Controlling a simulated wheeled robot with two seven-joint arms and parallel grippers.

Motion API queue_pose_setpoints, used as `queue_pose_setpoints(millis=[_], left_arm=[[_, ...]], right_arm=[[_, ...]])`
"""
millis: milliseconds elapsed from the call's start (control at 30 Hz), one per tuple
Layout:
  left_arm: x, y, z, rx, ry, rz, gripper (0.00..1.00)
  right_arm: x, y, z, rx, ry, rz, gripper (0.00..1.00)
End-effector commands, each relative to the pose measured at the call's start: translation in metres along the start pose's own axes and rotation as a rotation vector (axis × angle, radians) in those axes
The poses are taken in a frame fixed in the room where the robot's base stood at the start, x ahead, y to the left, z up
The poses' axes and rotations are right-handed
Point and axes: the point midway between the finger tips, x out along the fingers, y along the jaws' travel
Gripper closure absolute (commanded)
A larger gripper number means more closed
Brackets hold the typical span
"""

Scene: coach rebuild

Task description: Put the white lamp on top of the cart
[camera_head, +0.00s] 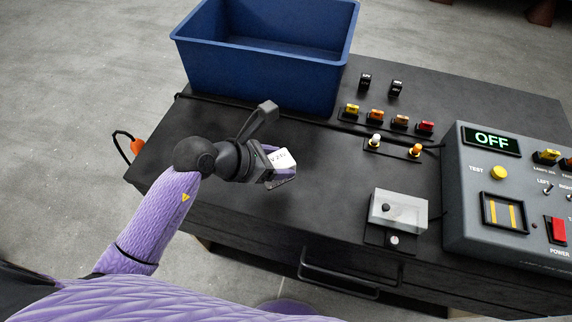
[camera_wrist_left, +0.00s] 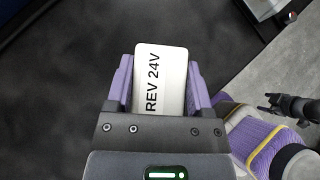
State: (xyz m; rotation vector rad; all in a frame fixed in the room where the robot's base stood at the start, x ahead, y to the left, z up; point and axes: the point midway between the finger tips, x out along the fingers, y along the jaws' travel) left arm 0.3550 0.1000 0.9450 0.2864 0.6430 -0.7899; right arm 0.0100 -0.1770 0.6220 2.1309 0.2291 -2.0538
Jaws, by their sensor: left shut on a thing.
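The white lamp (camera_head: 281,158) is a small white block, and its face reads "REV 24V" in the left wrist view (camera_wrist_left: 160,78). My left gripper (camera_head: 276,168) is shut on it, with one purple finger on each side in the wrist view. The cart (camera_head: 330,184) is black with a flat dark top. The lamp is over the front left part of this top; I cannot tell how high. In the left wrist view, a small dark gripper (camera_wrist_left: 268,104) at the right edge seems to be my right one; its jaw state is unclear.
A blue bin (camera_head: 262,85) stands at the back left of the cart. The top around the held lamp is bare.

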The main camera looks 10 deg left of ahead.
Motion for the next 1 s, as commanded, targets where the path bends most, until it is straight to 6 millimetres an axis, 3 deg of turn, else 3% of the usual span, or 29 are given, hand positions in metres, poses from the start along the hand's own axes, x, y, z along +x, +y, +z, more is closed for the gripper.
queue_pose_setpoints(millis=[233, 533, 567, 700, 1000], left_arm=[[0.027, 0.0, -0.034, -0.002, 0.0, 0.001, 0.98], [0.028, 0.0, -0.034, 0.002, 0.0, 0.001, 0.98], [0.028, 0.0, -0.035, 0.002, 0.0, 0.001, 0.31], [0.027, 0.0, -0.034, 0.002, -0.001, 0.001, 0.01], [0.022, 0.0, -0.031, 0.002, -0.001, 0.003, 0.0]], right_arm=[[0.018, 0.001, 0.001, -0.002, 0.0, 0.0, 0.28], [0.018, 0.003, 0.0, -0.003, 0.003, 0.004, 0.28], [0.018, 0.003, 0.0, -0.003, 0.003, 0.004, 0.28], [0.017, 0.003, 0.0, -0.002, 0.003, 0.004, 0.28], [0.013, 0.004, -0.001, -0.001, 0.005, 0.005, 0.28]])
